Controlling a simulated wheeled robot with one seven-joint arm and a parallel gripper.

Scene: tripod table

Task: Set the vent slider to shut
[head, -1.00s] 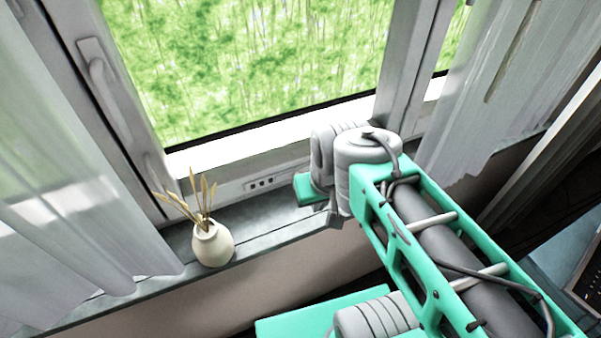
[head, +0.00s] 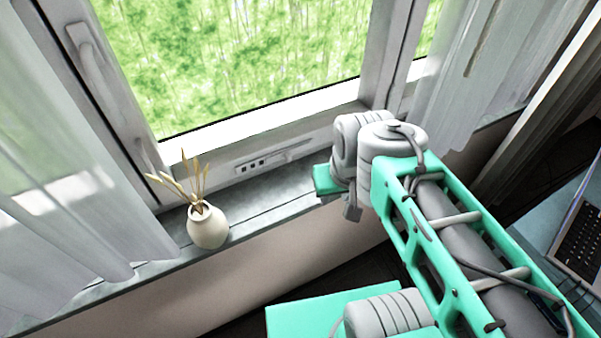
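The vent (head: 275,156) is a long pale strip set low in the white window frame, just above the sill. The slider's knob is too small to make out. The vent's right end comes close to my wrist in the picture. My gripper (head: 352,212) is mostly hidden behind my grey wrist joints, over the sill's front edge, right of and below the vent. Its fingers cannot be made out, and nothing is seen held in it.
A cream vase (head: 208,228) with dried stems stands on the grey sill (head: 262,205), left of the vent. Sheer curtains (head: 65,215) hang on both sides. The sill between vase and wrist is clear. A laptop (head: 580,235) lies at the far right.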

